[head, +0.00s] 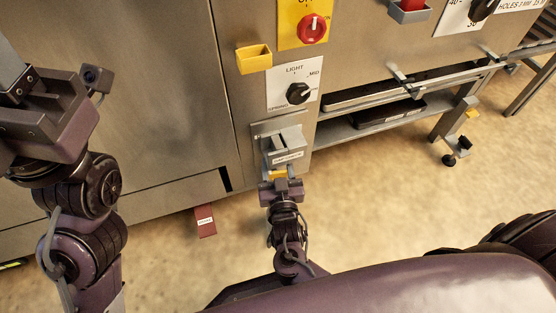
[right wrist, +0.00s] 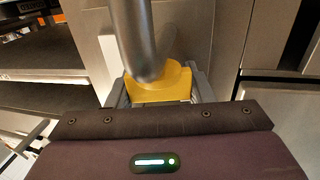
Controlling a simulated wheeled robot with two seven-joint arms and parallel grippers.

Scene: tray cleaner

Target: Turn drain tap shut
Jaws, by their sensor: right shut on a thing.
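The drain tap's yellow handle (head: 278,174) shows as a small strip low on the machine front, just below a grey labelled housing (head: 284,142). My right gripper (head: 280,183) is at the handle. In the right wrist view the yellow handle (right wrist: 160,84) sits between the grey fingers of my right gripper (right wrist: 160,92), which are shut on it. A metal pipe (right wrist: 134,40) comes down in front of the handle and hides part of it. My left gripper (head: 14,70) is at the upper left, partly cut off by the frame, and its jaw opening cannot be made out.
Above the housing are a black light knob (head: 298,94), a yellow holder (head: 254,58) and a red switch (head: 313,28). A metal shelf (head: 350,129) extends right. A red tag (head: 205,221) lies below the machine's lower edge.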

